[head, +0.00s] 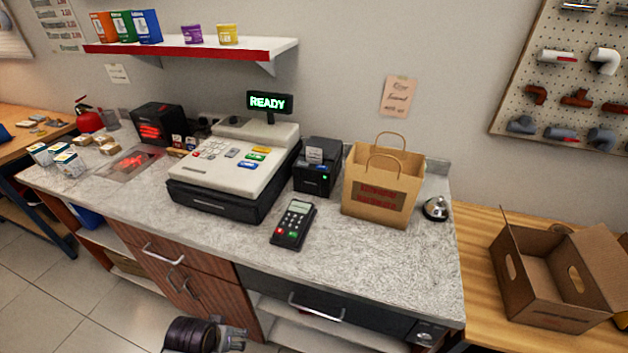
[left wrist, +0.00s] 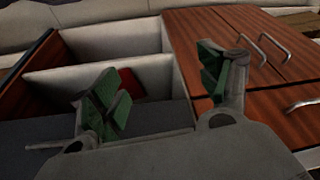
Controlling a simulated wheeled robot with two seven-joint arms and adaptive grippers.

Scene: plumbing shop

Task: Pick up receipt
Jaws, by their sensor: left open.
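My left gripper shows at the bottom of the head view (head: 232,338), low in front of the counter and well away from the receipt. In the left wrist view its green-padded fingers (left wrist: 165,88) are spread apart with nothing between them, facing the cabinet front. The receipt is not in the left wrist view. My right gripper is in neither view.
On the counter (head: 365,262) stand a cash register (head: 235,165), a card terminal (head: 293,224) in front of the printer, a paper bag (head: 383,185) and a bell (head: 436,208). An open cardboard box (head: 545,290) sits on the wooden bench. The front right counter is clear.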

